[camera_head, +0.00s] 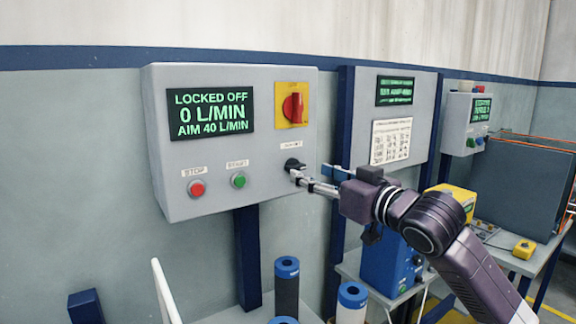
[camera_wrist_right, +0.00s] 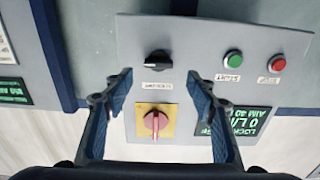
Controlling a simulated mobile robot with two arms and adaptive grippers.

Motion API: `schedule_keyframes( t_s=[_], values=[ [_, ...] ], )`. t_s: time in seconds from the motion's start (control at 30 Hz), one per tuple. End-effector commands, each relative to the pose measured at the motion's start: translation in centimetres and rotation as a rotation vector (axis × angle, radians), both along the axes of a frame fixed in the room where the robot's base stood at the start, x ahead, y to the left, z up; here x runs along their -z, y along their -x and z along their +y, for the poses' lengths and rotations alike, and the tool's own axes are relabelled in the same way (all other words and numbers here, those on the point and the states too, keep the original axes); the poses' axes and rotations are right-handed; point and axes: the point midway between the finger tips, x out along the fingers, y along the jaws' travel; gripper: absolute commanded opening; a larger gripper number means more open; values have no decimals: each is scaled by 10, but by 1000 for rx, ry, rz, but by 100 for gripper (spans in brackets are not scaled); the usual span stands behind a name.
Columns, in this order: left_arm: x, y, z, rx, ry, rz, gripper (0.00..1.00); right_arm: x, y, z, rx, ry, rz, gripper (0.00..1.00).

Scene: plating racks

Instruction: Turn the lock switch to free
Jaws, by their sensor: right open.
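In the right wrist view the panel appears upside down; the black knob (camera_wrist_right: 158,58) lies just beyond the fingertips and the red switch (camera_wrist_right: 155,122) shows between the fingers. Contact is not clear. My left gripper is out of view.
A red STOP button (camera_head: 197,188) and a green button (camera_head: 238,180) sit at the panel's lower left. Blue-capped cylinders (camera_head: 287,270) stand below. Another panel (camera_head: 425,100) hangs to the right, above a blue box (camera_head: 388,262) on a table.

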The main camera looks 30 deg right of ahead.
Motion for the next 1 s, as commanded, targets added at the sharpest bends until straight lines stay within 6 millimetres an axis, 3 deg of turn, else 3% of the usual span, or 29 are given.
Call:
schedule_keyframes(
  t_s=[0.23, 0.4, 0.77, 1.0],
  values=[
    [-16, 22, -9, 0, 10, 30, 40, -2, -40, 7, -2, -2, 2, 52],
    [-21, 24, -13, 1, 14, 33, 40, -1, -60, 9, -1, 0, 3, 52],
    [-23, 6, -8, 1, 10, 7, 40, 1, -66, 10, -2, 2, 2, 52],
    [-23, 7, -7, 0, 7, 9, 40, 1, -66, 10, -1, 2, 3, 27]
  ],
)
